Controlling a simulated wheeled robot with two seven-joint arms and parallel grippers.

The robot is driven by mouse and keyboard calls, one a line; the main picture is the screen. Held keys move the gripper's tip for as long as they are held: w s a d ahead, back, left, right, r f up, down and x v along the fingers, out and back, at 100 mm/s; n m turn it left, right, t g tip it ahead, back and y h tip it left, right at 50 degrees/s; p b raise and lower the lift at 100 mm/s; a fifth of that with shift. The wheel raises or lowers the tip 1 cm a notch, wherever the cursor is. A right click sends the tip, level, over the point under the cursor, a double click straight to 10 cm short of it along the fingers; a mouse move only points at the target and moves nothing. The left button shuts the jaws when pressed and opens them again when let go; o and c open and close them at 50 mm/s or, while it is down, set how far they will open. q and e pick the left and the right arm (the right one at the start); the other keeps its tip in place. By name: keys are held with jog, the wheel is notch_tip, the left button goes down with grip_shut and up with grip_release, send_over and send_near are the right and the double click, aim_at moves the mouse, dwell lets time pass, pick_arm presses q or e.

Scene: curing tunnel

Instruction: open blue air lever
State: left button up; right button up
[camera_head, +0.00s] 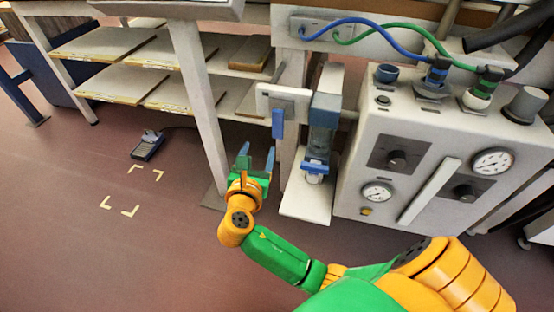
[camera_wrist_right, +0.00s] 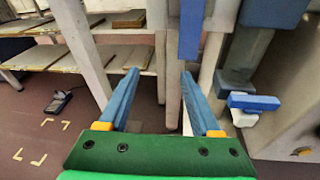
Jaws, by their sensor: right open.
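A blue lever (camera_head: 278,123) hangs straight down from a pale plate with a grey box (camera_head: 285,102) on the frame beside the shelves. In the right wrist view the blue lever (camera_wrist_right: 191,30) hangs at the top, ahead of the right fingertip. My right gripper (camera_head: 257,158) has its blue fingers apart and empty, just below and left of the lever in the head view. Its fingers also show in the right wrist view (camera_wrist_right: 160,76), with no visible contact with the lever. My left gripper is not in view.
A blue-grey device with a blue handle (camera_head: 315,167) stands right of the lever. A control box (camera_head: 432,150) with gauges and knobs stands farther right; blue and green hoses (camera_head: 375,24) run above. Shelves (camera_head: 110,55) are at left. A small device (camera_head: 148,146) lies on open floor.

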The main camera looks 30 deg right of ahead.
aim_at(277, 128)
jog(key=s+d+r+h+b, duration=0.2)
jog(key=r+h, duration=0.1)
jog(key=shift+s+d+r, duration=0.1)
jog(key=shift+d+r, duration=0.05)
jog(key=shift+r, duration=0.1)
jog(key=b+x, duration=0.1)
jog(key=x, duration=0.5)
jog(key=shift+s, duration=0.1)
jog(key=shift+d+r, duration=0.1)
jog(key=shift+d, duration=0.05)
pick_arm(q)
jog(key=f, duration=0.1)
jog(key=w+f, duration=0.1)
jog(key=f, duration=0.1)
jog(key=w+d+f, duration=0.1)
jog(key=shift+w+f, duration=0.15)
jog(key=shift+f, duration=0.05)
pick_arm(e)
grip_shut()
